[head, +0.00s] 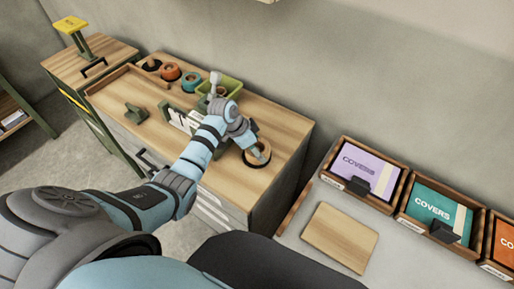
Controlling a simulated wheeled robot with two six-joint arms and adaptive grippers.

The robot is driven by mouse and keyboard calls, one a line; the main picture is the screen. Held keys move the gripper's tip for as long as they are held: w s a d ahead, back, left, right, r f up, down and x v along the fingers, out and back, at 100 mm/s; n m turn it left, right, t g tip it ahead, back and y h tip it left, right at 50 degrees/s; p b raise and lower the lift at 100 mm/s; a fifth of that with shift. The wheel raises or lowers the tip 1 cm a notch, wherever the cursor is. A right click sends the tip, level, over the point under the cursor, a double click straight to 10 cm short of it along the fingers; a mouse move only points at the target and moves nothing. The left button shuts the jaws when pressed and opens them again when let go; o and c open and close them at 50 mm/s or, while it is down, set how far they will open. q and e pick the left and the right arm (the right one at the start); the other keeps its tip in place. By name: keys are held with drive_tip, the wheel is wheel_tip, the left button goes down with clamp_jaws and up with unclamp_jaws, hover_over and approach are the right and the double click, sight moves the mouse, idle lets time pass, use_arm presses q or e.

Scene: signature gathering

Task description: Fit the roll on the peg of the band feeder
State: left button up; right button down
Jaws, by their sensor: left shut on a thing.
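My left gripper (258,153) is at the right part of the wooden cabinet top (277,122). It is shut on a tan and dark roll (249,161), with its fingers at the ring. I cannot tell whether the roll touches the top. A dark green bracket-like piece (134,113) stands on the left part of the top. A green device with white parts (182,120) stands near the middle, partly behind my left arm. I cannot tell which is the band feeder, and no peg shows clearly. My right gripper is out of view.
A black roll (151,64), an orange roll (170,72) and a teal roll (192,82) lie in a row at the back, near a green bin (229,84). A board (340,236) lies on the right-hand counter, before trays of covers (366,171).

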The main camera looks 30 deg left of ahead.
use_arm(q)
drive_tip(key=shift+f, duration=0.2)
drive_tip(key=o, duration=1.2)
drive_tip(key=shift+r, duration=0.1)
drive_tip(key=p+v, duration=0.1)
drive_tip(key=v, duration=0.7)
drive_tip(key=shift+d, duration=0.1)
